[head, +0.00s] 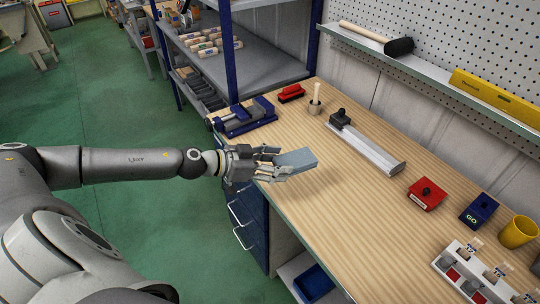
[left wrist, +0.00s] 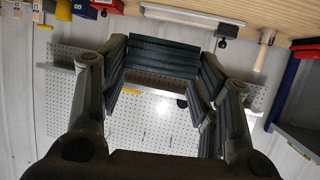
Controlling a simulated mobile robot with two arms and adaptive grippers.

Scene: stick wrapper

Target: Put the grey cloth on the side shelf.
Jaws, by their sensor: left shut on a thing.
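The grey cloth (head: 299,159) is a flat, folded blue-grey block. My left gripper (head: 272,163) is shut on it and holds it above the left edge of the wooden bench. In the left wrist view the cloth (left wrist: 163,57) shows as dark stacked layers between the fingers (left wrist: 162,75). A grey shelf (head: 255,72) with blue posts stands beyond the bench's far left end; it may be the side shelf. Several small rolls lie on its far left part, and its near part is bare. My right gripper is not in view.
A mallet lies on the wall ledge.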

